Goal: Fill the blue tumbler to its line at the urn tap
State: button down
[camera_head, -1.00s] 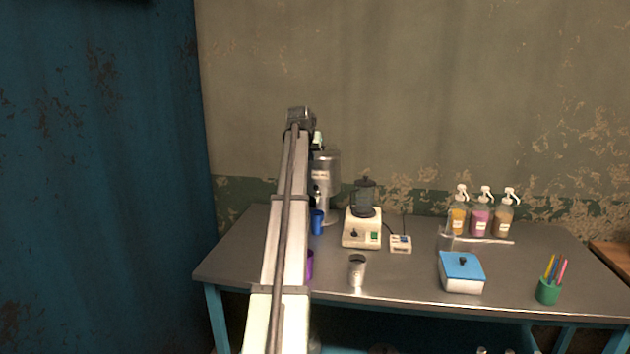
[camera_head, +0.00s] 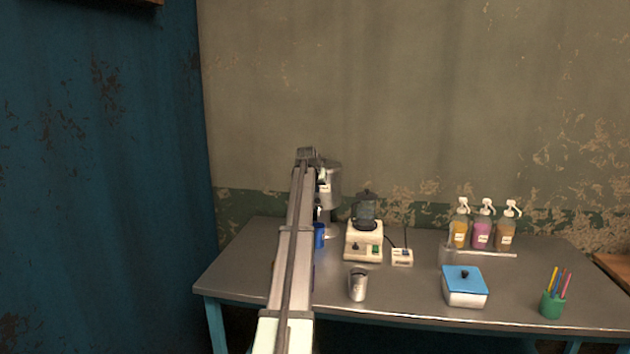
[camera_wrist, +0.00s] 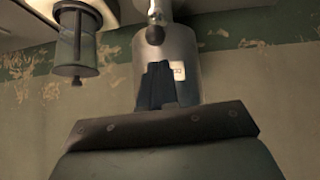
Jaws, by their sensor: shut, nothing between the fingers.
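The silver urn (camera_head: 331,183) stands at the back left of the table, partly behind my arm. In the wrist view, which is upside down, the urn (camera_wrist: 187,50) fills the middle, with its dark-knobbed tap (camera_wrist: 155,33) at the top. The blue tumbler (camera_head: 319,238) stands upright on the table below the urn, its left side covered by my arm; its fill line and contents cannot be made out. My gripper (camera_wrist: 165,68) is shut and empty, its dark fingers in front of the urn body. In the head view my arm mostly hides the gripper.
A cream blender (camera_head: 363,243) and a small switch box (camera_head: 402,257) stand right of the urn. A metal cup (camera_head: 357,285) is near the front edge. Pump bottles (camera_head: 481,232), a blue-lidded box (camera_head: 464,285) and a green pen cup (camera_head: 551,305) are further right.

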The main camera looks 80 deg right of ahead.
aim_at(317, 200)
jog(key=shift+f, duration=0.95)
jog(key=shift+a, duration=0.15)
jog(key=shift+a+f+h, duration=0.15)
jog(key=shift+f+h, duration=0.1)
jog(key=shift+h, duration=0.15)
jog(key=shift+a+f, duration=0.1)
jog(key=shift+f, duration=0.05)
jog(key=shift+a+f+h, duration=0.4)
jog(key=shift+f+h, duration=0.25)
jog(key=shift+h, duration=0.45)
jog(key=shift+a+f, duration=0.2)
jog(key=shift+f, duration=0.65)
dwell(4.4)
